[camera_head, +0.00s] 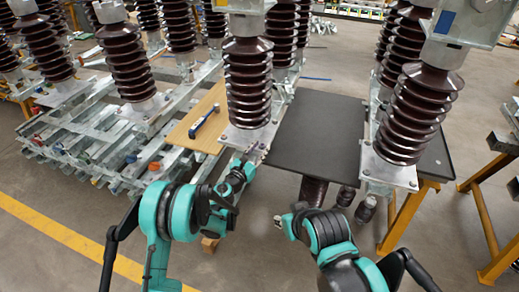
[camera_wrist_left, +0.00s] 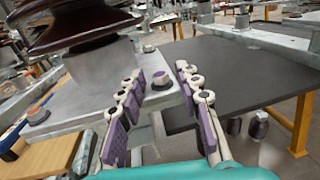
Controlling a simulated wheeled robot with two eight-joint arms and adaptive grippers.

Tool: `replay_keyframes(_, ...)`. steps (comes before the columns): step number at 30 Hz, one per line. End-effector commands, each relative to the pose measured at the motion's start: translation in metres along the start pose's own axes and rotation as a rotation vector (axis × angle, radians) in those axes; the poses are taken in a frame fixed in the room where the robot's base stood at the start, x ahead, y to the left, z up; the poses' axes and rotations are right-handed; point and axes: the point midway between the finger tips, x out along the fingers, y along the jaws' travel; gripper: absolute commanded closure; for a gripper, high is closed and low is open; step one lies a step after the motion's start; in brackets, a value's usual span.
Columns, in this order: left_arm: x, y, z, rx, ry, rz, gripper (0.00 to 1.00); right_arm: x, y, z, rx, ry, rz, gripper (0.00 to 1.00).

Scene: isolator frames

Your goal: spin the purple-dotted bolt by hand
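A bolt with a purplish head (camera_wrist_left: 161,78) sits at the near corner of the grey metal base plate (camera_wrist_left: 85,97) in the left wrist view. My left gripper (camera_wrist_left: 160,73) is open, with its purple-padded fingers on either side of that bolt. I cannot tell whether they touch it. In the head view my left gripper (camera_head: 250,158) is at the front edge of the plate (camera_head: 246,136) under the middle brown insulator (camera_head: 248,82), and the bolt is too small to make out. My right gripper (camera_head: 286,224) is low and apart from the plate; its finger state is unclear.
Other bolts (camera_wrist_left: 38,115) (camera_wrist_left: 148,48) stand on the same plate. A dark tabletop (camera_head: 318,130) lies right of it. A wooden board (camera_head: 196,118) with a blue-handled tool (camera_head: 204,122) lies left. Another insulator (camera_head: 415,110) stands at right. Open floor lies in front.

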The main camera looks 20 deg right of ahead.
Motion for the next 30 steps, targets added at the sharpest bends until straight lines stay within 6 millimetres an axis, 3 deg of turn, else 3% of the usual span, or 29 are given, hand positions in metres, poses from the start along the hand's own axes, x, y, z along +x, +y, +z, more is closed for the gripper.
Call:
replay_keyframes(1,0.0,0.0,0.0,0.0,0.0,0.0,0.85,0.0,0.0,0.0,0.0,0.0,0.0,0.7)
replay_keyframes(3,0.0,0.0,0.0,0.0,0.0,0.0,1.0,0.0,0.0,0.0,0.0,0.0,0.0,0.7)
replay_keyframes(17,0.0,0.003,-0.001,0.0,0.0,-0.06,1.0,0.002,0.0,0.002,0.0,0.0,0.0,0.7)
replay_keyframes(30,0.002,0.013,-0.001,-0.001,0.0,-0.397,1.0,0.011,0.0,0.008,0.0,0.0,0.0,0.7)
